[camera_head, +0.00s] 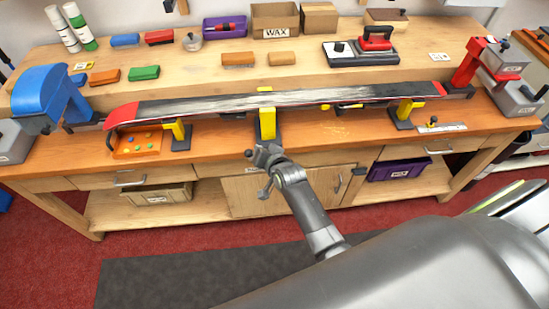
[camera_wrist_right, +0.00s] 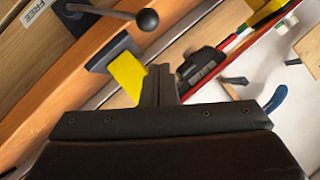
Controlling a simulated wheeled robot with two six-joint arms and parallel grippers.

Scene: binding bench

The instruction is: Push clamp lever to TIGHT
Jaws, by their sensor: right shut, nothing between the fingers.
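The clamp lever (camera_wrist_right: 110,12) shows in the right wrist view as a grey rod with a dark ball knob at its end. It stands by the middle yellow support (camera_wrist_right: 128,75), beyond my fingertips. A "FREE" label (camera_wrist_right: 38,12) is at the upper left; no TIGHT label is readable. In the head view, my right gripper (camera_head: 262,153) is in front of the middle yellow support (camera_head: 268,122), at the bench's front edge. Its fingers (camera_wrist_right: 161,75) are shut and empty. Whether they touch the lever is unclear. My left gripper is not in view.
A long ski (camera_head: 215,105) lies across the supports, between a blue vise (camera_head: 45,95) and a red vise (camera_head: 468,65). An orange parts tray (camera_head: 122,153) sits at the left. A waxing iron (camera_head: 375,40) stands on the rear shelf.

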